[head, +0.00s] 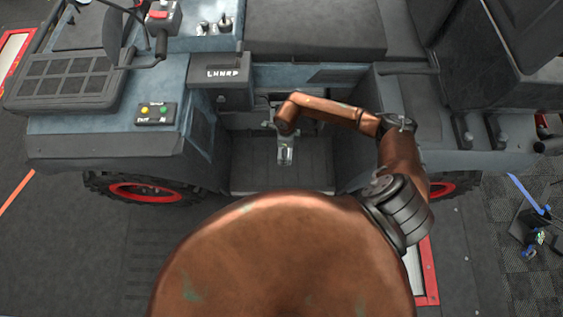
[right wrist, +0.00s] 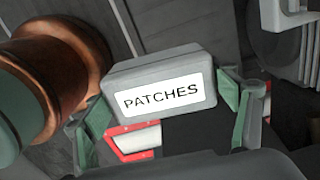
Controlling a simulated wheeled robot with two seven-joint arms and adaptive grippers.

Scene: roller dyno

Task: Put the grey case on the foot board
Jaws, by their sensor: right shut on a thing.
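The grey case (right wrist: 160,92), a light grey box with a white label reading "PATCHES", fills the middle of the right wrist view. The green-padded fingers of my right gripper are on its left and right sides, shut on it. In the head view my right gripper (head: 285,150) hangs over the foot well of the vehicle. The foot board (head: 252,167) is the dark ribbed floor of that well, below and around the gripper. I cannot clearly make out the case in the head view, nor its height over the board. My left gripper is not in view.
A dark box lettered on its front (head: 222,73) juts out left of the well. The seat (head: 315,30) is behind the well. Red-rimmed wheels (head: 147,191) stand either side.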

